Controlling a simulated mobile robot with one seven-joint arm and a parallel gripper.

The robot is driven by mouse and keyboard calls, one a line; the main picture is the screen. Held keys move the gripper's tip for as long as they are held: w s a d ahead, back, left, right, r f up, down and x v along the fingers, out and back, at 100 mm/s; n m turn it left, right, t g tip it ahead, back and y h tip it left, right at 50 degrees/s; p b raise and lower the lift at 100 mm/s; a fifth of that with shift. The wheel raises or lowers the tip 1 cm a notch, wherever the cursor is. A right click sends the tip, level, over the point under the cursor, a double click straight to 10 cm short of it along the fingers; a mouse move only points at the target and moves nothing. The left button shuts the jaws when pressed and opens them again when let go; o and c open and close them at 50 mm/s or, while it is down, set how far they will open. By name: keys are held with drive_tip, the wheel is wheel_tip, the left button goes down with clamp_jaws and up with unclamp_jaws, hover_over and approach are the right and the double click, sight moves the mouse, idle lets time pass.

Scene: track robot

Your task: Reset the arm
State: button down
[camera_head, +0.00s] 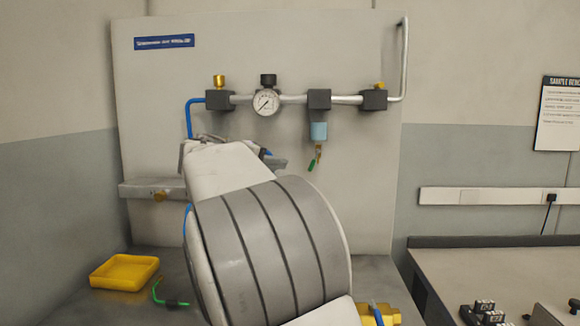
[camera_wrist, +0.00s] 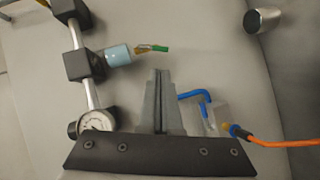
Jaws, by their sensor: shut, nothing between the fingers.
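My gripper (camera_wrist: 160,78) points up from the lower middle of the wrist view. Its two grey fingers are together with nothing between them. In the head view my white arm with its grey banded joint fills the lower middle and hides most of the gripper. The fingers face the pale back panel (camera_head: 345,200). In the wrist view they are to the right of the pressure gauge (camera_wrist: 97,120) and below the light blue filter bowl (camera_wrist: 118,55) in the picture.
The pipe (camera_head: 345,99) with gauge and filter runs across the panel. A green-handled drain (camera_head: 312,163) hangs under the filter. A yellow tray (camera_head: 124,271) and a green-ended piece (camera_head: 172,303) lie on the bench at left. Another bench (camera_head: 480,262) stands at right.

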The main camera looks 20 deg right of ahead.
drive_tip(key=shift+v, duration=0.95)
